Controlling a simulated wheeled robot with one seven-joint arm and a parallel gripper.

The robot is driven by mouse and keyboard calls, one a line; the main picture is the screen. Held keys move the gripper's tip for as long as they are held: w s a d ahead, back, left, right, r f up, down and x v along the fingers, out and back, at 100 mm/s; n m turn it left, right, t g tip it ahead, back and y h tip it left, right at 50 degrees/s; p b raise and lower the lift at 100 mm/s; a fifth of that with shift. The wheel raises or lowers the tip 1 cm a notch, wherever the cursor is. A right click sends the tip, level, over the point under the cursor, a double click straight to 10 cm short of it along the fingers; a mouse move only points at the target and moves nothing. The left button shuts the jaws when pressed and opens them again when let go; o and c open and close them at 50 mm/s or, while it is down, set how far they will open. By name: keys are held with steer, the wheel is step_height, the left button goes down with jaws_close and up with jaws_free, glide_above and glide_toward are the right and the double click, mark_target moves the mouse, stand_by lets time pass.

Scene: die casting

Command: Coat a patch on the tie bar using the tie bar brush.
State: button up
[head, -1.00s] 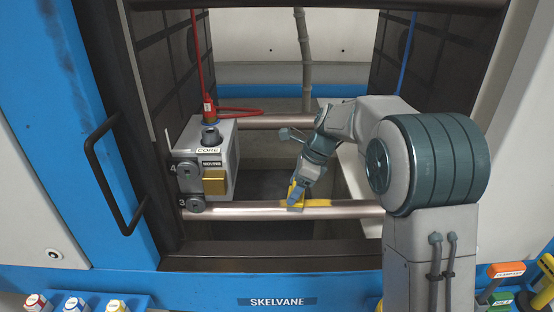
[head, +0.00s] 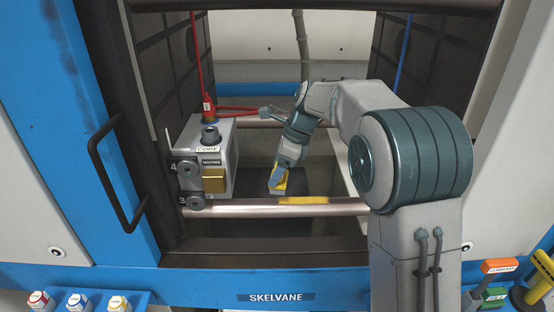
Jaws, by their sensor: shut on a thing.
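The lower front tie bar (head: 240,208) runs across the machine opening, a shiny metal bar. A yellow patch (head: 310,200) lies on its upper side, right of the middle. My gripper (head: 278,180) is shut on the yellow tie bar brush (head: 280,185). In the picture the brush is above and left of the patch, apart from the bar. The gripper covers part of the brush.
The grey core block (head: 217,145) with a brass-coloured part (head: 214,180) stands left of my gripper. A red hose (head: 199,60) runs to it. The door handle (head: 108,175) is at left.

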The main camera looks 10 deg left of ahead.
steer(key=shift+r, duration=1.35)
